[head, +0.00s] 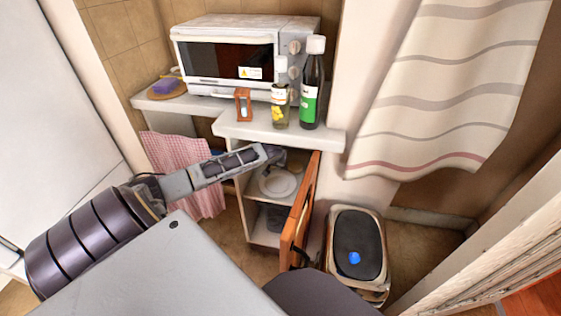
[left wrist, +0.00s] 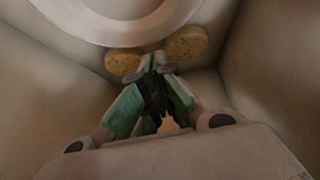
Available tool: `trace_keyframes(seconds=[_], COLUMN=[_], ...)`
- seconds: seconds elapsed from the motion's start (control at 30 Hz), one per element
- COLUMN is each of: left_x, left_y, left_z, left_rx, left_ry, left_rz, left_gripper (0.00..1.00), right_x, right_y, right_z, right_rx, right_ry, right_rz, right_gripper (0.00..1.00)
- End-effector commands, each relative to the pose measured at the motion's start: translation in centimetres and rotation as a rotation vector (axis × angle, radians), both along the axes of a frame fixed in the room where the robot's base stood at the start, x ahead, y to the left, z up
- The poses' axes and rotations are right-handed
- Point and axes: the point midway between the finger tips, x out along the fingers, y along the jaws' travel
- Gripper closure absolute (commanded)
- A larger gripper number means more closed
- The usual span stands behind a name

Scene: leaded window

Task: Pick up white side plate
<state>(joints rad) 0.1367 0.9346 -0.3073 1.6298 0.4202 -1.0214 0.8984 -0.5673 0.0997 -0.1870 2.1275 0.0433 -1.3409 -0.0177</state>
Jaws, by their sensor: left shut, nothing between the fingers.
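The white side plate (head: 278,183) lies on a shelf inside the open low cupboard (head: 253,210). In the left wrist view the plate's pale round rim (left wrist: 115,37) shows at the top, partly cut off by the picture's edge. My left gripper (head: 276,156) reaches in at the cupboard's upper opening, by the plate. In the left wrist view its fingertips (left wrist: 158,62) are together with nothing between them, close to the rim; I cannot tell whether they touch it. My right gripper is not in view.
The open wooden door (head: 300,212) stands right of the opening. Two yellowish speckled rounded things (left wrist: 187,45) lie by the plate. A bin (head: 358,245) stands at right.

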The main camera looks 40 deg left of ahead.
Motion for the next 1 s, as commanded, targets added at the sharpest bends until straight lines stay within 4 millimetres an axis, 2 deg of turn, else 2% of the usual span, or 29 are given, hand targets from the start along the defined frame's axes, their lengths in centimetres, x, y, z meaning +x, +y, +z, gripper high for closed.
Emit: trace_keyframes(seconds=[0.27, 0.73, 1.0], left_x=[1.7, 4.3, 4.1], left_y=[0.9, 2.3, 2.3], left_z=[0.0, 0.0, -3.7], left_rx=[-0.001, -0.001, 0.000], left_ry=[-0.001, -0.001, 0.001], left_rz=[0.002, 0.002, 0.000], left_gripper=[1.00, 1.00, 1.00], right_x=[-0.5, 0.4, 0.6], right_y=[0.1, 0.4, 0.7], right_z=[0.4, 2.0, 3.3], right_rx=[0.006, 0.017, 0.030], right_ry=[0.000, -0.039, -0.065], right_rz=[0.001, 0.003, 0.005], right_gripper=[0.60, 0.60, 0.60])
